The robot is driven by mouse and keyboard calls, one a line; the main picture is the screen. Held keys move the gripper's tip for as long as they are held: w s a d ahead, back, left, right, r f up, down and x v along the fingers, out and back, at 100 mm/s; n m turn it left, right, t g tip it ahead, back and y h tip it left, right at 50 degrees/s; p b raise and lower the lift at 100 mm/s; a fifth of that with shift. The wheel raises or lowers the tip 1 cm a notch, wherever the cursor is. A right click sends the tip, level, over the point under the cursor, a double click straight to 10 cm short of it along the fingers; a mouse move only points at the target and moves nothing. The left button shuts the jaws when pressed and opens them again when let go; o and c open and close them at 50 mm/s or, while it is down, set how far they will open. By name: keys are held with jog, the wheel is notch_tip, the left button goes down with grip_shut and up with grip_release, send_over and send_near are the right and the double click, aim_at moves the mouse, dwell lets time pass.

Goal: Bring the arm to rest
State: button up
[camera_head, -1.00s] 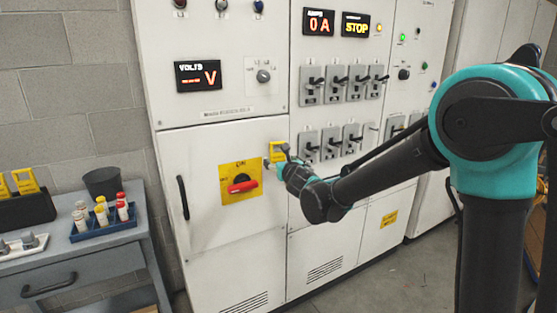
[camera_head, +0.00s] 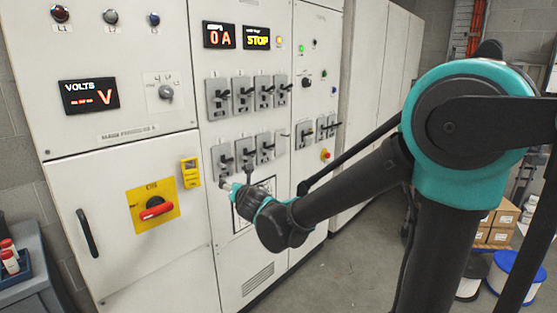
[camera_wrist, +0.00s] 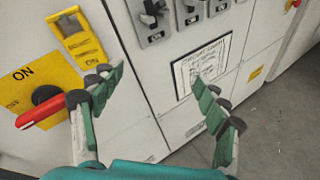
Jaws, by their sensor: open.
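My arm (camera_head: 345,190) reaches from the right of the head view toward the cabinet front, bent at a large teal joint. My gripper (camera_head: 227,184) is in front of the cabinet, below the lower row of breaker switches. In the wrist view my gripper (camera_wrist: 158,82) is open, its two green-padded fingers spread with nothing between them. A yellow lockout piece (camera_wrist: 78,40) is on the panel beyond the left finger. A red rotary handle (camera_wrist: 42,112) on a yellow plate is at the left. Whether a finger touches the cabinet cannot be told.
The white cabinet (camera_head: 130,235) fills the left and middle, with breaker switches (camera_head: 218,98) and displays reading "0 A" and "STOP". A grey bench (camera_head: 30,285) is at the lower left. Cardboard boxes (camera_head: 497,222) and spools (camera_head: 515,278) stand at the right. Open floor lies in front of the cabinet.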

jog(key=s+d+f+m+g+h, duration=0.1)
jog(key=s+d+f+m+h, duration=0.1)
jog(key=d+f+m, duration=0.5)
jog(key=s+d+f+m+g+h, duration=0.1)
jog(key=s+d+m+g+h, duration=0.1)
jog(key=d+m, duration=0.65)
jog(key=s+d+f+m+g+h, duration=0.1)
jog(key=s+d+f+m+h, duration=0.2)
jog(key=d, duration=0.8)
jog(key=s+d+f+m+g, duration=0.3)
jog(key=s+d+f+m, duration=0.1)
jog(key=s+m, duration=0.4)
jog(key=s+d+f+m+g+y, duration=0.1)
jog(key=s+d+f+m+g, duration=0.1)
jog(key=s+d+f+m, duration=0.3)
jog(key=s+f+m, duration=0.1)
jog(key=s+m, duration=0.2)
jog(key=m, duration=0.1)
jog(key=shift+f+g, duration=0.25)
jog(key=shift+g, duration=0.15)
